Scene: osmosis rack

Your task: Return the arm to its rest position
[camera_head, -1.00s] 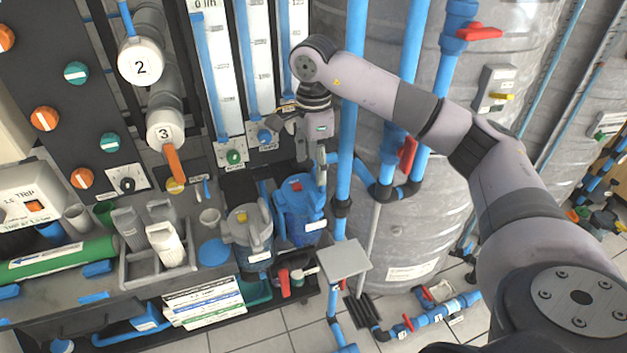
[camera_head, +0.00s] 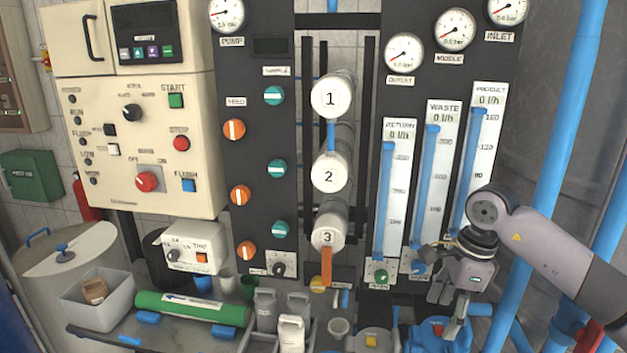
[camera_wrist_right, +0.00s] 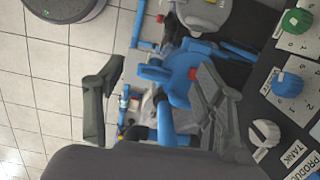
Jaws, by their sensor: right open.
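My right arm comes in from the right edge of the head view. I cannot tell the exact gap between fingers and jug. My left arm and gripper are not in view.
A blue vertical pipe (camera_head: 558,130) stands close behind my right arm. The rack panel carries a green knob (camera_head: 380,276) and a blue knob (camera_head: 418,267) left of the gripper. Tiled floor (camera_wrist_right: 45,85) shows in the wrist view.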

